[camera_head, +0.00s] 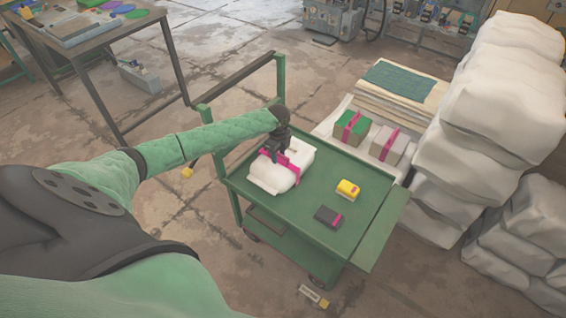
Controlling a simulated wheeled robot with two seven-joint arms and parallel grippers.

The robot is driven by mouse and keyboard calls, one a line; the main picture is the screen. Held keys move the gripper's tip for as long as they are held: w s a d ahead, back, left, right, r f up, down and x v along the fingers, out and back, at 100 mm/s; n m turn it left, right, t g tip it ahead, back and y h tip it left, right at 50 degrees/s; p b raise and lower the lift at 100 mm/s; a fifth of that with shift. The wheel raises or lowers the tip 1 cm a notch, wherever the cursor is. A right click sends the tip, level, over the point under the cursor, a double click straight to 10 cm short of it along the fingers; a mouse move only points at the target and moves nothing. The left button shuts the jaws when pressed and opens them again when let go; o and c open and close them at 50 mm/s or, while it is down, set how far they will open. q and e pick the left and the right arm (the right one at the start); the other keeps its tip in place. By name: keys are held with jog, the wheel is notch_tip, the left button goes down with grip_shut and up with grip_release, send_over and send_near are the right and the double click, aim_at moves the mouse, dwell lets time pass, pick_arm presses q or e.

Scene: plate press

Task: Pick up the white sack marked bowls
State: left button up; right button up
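A white sack (268,179) with a magenta band lies on the green top of a cart (298,213), near its far left corner. No lettering on the sack can be read from here. My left arm reaches in from the left, and my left gripper (279,154) is directly over the sack, pointing down at the band. The dark fingers overlap the sack in the view, and I cannot tell whether they are closed on it. My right gripper is not in view.
A yellow block (348,187) and a dark grey block (325,216) lie on the cart. Behind it are a green box (351,124) and a grey box (388,146). Large white sacks (500,95) are stacked at the right. A worktable (95,35) stands at back left.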

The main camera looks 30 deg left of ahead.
pick_arm(q)
grip_shut()
jog(key=shift+w+r, duration=0.1)
dwell(1.3)
